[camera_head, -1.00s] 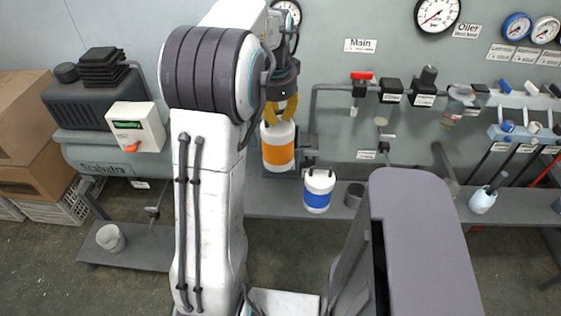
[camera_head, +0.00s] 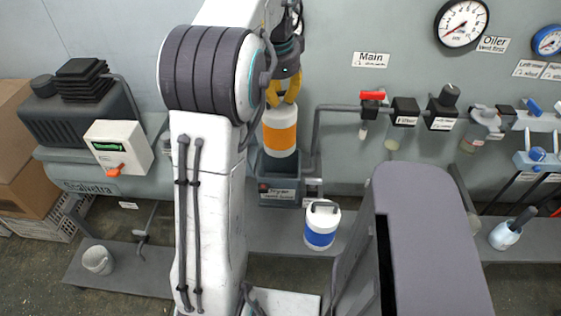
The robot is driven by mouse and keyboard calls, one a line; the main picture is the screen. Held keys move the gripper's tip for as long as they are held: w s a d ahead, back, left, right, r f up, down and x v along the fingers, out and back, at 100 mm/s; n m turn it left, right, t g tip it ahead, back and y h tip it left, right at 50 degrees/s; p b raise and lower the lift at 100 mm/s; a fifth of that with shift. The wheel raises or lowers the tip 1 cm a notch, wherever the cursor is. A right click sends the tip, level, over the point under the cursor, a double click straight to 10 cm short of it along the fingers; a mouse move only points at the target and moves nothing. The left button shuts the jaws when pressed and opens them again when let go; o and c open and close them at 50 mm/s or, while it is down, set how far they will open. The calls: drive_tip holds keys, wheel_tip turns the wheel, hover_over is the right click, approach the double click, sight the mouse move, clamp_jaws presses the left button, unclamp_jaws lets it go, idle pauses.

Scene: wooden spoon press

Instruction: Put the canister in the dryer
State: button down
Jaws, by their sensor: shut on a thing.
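My gripper (camera_head: 284,95), with yellow fingers, is shut on the top of a white canister (camera_head: 281,117) with a wide orange band. The canister is upright. In the picture its lower end overlaps the upper part of a dark open-topped box (camera_head: 279,192), whose label seems to read "Dryer". I cannot tell how far the canister's bottom is inside it or above it. A second white canister (camera_head: 321,224) with a blue band and a dark handle stands on the shelf to the right of the dryer.
A grey shelf (camera_head: 270,235) runs along the wall. Pipes, a red-handled valve (camera_head: 373,97) and a gauge (camera_head: 461,22) are on the wall at right. A compressor (camera_head: 85,110) and a small bucket (camera_head: 98,260) are at left.

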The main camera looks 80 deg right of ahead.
sight(281, 148)
wheel_tip(281, 148, down, 12)
drive_tip(key=p, duration=0.4)
drive_tip(key=shift+f, duration=0.15)
drive_tip(key=shift+f+p, duration=0.3)
drive_tip(key=shift+f, duration=2.15)
drive_tip(key=c, duration=1.3)
unclamp_jaws()
drive_tip(key=shift+o, duration=0.2)
drive_tip(key=shift+r, duration=0.15)
